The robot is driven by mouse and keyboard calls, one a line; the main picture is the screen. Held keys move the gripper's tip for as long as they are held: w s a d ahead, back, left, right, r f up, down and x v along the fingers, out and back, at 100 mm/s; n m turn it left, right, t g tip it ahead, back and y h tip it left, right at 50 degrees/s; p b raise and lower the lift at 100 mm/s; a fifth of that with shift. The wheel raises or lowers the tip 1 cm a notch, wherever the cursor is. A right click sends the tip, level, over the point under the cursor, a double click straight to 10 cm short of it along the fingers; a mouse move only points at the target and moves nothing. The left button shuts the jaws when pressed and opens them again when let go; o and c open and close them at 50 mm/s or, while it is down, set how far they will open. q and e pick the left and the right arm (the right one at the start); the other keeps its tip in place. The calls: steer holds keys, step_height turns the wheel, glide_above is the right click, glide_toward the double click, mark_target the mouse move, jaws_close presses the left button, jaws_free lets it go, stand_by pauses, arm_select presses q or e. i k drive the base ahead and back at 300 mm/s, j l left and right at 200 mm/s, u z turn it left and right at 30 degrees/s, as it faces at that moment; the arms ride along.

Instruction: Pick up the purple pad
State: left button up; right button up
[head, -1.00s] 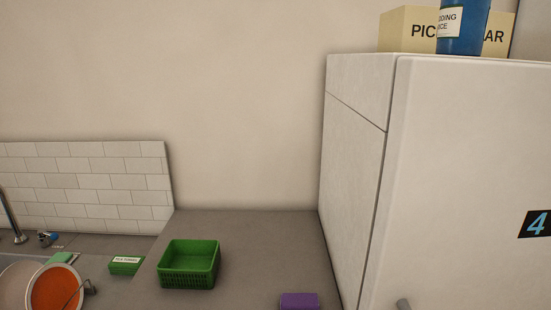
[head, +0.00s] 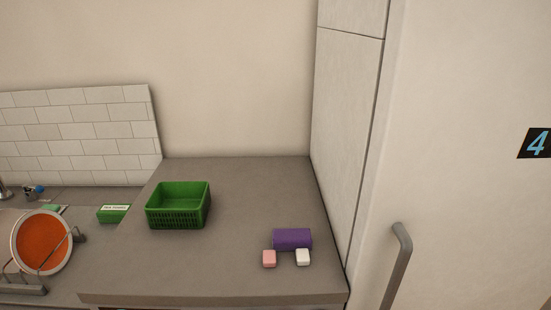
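The purple pad (head: 292,239) lies on the grey counter (head: 220,275), towards its right side and close to the tall white cabinet. A small pink block (head: 269,258) and a small white block (head: 303,257) sit just in front of it on the counter. Neither of my grippers shows in the head view.
A green basket (head: 178,206) stands on the counter to the left of the pad. The tall white cabinet (head: 345,120) with a grey handle (head: 398,265) borders the right. An orange dish (head: 42,243) in a rack and a green box (head: 114,213) are at left. The counter's middle is clear.

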mark_target(288, 239)
steer(key=k+j, duration=0.1)
steer(key=j, duration=0.7)
steer(key=j+z, duration=0.15)
steer(key=j, duration=0.65)
steer(key=k, duration=0.05)
